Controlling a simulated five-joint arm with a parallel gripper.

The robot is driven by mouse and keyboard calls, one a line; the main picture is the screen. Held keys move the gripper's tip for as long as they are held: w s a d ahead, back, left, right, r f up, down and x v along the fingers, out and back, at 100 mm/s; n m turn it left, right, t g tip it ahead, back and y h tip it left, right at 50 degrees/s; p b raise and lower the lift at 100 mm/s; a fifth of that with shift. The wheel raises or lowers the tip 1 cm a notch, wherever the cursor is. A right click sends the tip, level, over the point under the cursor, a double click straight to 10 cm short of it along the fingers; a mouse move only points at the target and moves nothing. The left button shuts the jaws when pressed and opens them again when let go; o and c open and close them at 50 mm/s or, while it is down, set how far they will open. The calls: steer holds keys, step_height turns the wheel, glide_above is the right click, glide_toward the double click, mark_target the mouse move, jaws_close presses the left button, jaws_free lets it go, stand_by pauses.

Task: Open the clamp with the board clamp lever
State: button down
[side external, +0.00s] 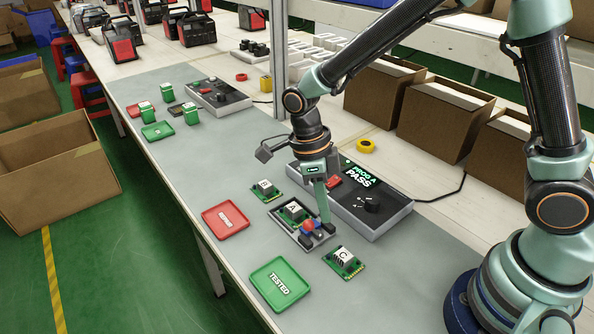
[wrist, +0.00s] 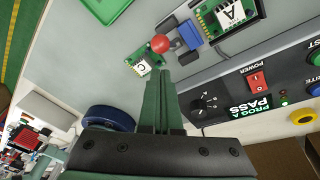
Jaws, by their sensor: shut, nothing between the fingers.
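The board clamp lever, with a red ball knob (side external: 307,226), is at the front end of the grey clamp fixture (side external: 304,240) in the side view. Board A (side external: 293,211) lies in that fixture. The red knob also shows in the wrist view (wrist: 160,44), just beyond my fingertips, with blue parts (wrist: 171,24) beside it. My gripper (side external: 326,220) points down with its fingers shut and empty, just right of the knob. I cannot tell whether the fingers touch the lever.
The tester box (side external: 372,205) reads "PROG A PASS" and stands right behind the fixture. Board B (side external: 265,190) and board C (side external: 344,263) lie on either side of the fixture. A red tray (side external: 226,232) and a green "TESTED" tray (side external: 264,274) lie near the table edge.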

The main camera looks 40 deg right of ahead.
steer(key=shift+r, duration=0.5)
steer(key=a+r, duration=0.6)
steer(key=a, duration=0.1)
steer(key=shift+s+r, duration=0.2)
steer(key=shift+s, duration=0.05)
stand_by(0.4)
steer(key=shift+d, duration=0.1)
